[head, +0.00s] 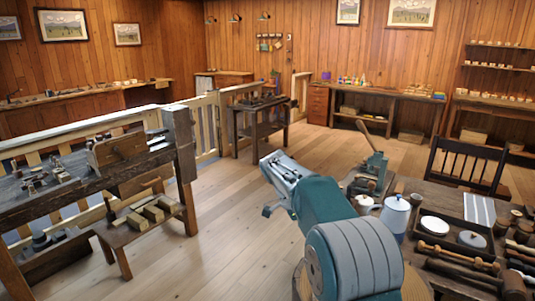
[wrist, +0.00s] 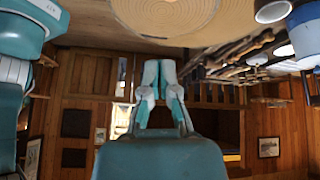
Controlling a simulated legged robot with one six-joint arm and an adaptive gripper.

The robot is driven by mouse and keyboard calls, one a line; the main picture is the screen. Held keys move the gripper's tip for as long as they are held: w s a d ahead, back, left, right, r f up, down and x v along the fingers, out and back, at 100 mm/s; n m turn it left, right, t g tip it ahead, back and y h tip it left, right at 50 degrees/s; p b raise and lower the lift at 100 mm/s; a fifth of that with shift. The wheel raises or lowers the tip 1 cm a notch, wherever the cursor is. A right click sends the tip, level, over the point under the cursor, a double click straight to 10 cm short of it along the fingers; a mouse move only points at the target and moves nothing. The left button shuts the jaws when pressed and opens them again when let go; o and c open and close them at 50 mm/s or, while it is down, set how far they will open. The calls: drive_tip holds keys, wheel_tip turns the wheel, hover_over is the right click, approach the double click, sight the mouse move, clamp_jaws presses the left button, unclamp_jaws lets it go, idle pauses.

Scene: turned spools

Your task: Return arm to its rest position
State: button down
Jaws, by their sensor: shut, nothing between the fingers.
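My gripper (wrist: 160,66) is in the middle of the wrist view, where the room appears upside down. Its two pale fingers with teal sides are shut together, and nothing shows between them. My teal and grey arm (head: 330,205) is bent in the lower middle of the head view, over the floor and beside the right-hand workbench. The fingers cannot be made out clearly in the head view. A round wooden slab (wrist: 165,14) fills the top of the wrist view, apart from the fingers.
A workbench with a dark tray (head: 465,237), a white lidded pot (head: 395,215) and several turned tools stands at right. A dark chair (head: 470,165) is behind it. A heavy bench (head: 90,180) and low stool (head: 145,215) are at left. Open floor (head: 235,220) lies between.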

drive_tip(key=s+d+r+n+t+y, duration=0.1)
drive_tip(key=s+r+n+t+y, duration=0.1)
drive_tip(key=s+r+n, duration=0.35)
drive_tip(key=s+d+r+n+t+y, duration=0.25)
drive_tip(key=s+n, duration=0.45)
drive_tip(key=s, duration=0.4)
drive_tip(key=s+f+n+t, duration=0.2)
drive_tip(key=s+n, duration=0.3)
drive_tip(key=s, duration=0.2)
drive_tip(key=s+a+f+n+t+y, duration=0.1)
drive_tip(key=s+f+n+t, duration=0.1)
drive_tip(key=s+n, duration=0.2)
drive_tip(key=s, duration=0.3)
drive_tip(key=shift+s+f+n, duration=0.25)
drive_tip(key=shift+s+n, duration=0.1)
